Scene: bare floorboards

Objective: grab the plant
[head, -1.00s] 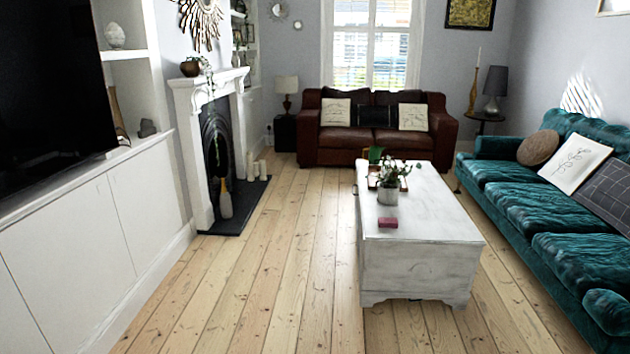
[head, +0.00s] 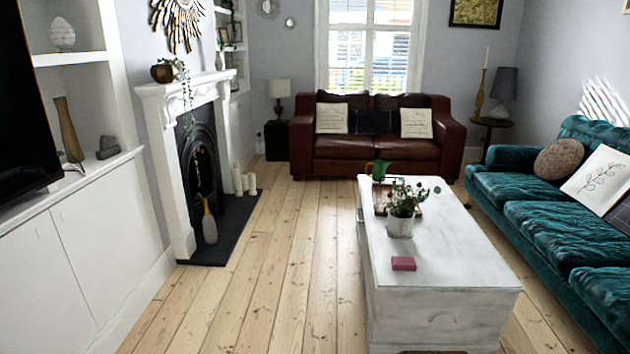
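A leafy green plant (head: 404,199) stands upright in a pale pot (head: 400,227) on the white chest table (head: 455,250), near its left edge. Another trailing plant (head: 183,80) hangs from a brown round pot (head: 162,73) on the white mantelpiece at the left. Neither of my grippers shows in the head view.
A pink-red block (head: 403,263) lies in front of the potted plant, and a green object (head: 379,169) stands behind it. A teal sofa (head: 545,215) lines the right side. A brown leather sofa (head: 376,148) stands at the back. Bare floorboards (head: 290,260) lie open left of the chest.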

